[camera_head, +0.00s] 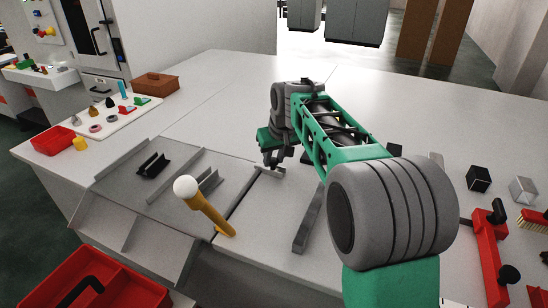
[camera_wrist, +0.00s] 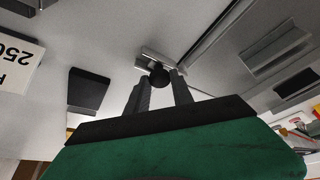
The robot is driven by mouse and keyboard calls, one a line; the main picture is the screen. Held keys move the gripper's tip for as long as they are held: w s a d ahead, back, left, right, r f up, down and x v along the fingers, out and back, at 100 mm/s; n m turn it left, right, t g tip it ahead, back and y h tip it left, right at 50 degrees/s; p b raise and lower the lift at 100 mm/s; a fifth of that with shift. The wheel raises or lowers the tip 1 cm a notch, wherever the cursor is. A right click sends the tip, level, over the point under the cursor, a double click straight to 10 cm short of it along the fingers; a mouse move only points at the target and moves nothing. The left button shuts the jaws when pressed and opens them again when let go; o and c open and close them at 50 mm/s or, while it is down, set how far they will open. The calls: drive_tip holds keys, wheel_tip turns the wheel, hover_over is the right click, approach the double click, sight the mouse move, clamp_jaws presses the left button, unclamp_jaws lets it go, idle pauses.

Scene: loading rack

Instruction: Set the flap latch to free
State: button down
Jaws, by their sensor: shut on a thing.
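The flap latch shows in the wrist view as a small dark round knob (camera_wrist: 159,75) on a pale grey slotted plate (camera_wrist: 150,58). My gripper (camera_wrist: 161,86) has its two grey fingers on either side of the knob and is shut on it. In the head view my gripper (camera_head: 273,160) is low over the right edge of the grey rack, beside the light latch plate (camera_head: 268,173). The knob is hidden there by my gripper. I cannot read any marking for the latch position.
The grey rack (camera_head: 115,182) has raised rails and a sloped front. A yellow lever (camera_head: 213,216) with a white ball stands at its right side. A red bin (camera_head: 95,270) is at front left. A grey bar (camera_head: 308,217) and several tools lie right. The far table is clear.

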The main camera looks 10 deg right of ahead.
idle(0.4)
drive_tip(key=shift+s+d, duration=0.9)
drive_tip(key=shift+d, duration=0.3)
drive_tip(key=c, duration=1.1)
unclamp_jaws()
drive_tip(key=v, duration=0.7)
drive_tip(key=shift+r, duration=0.4)
drive_tip(key=shift+s, duration=0.2)
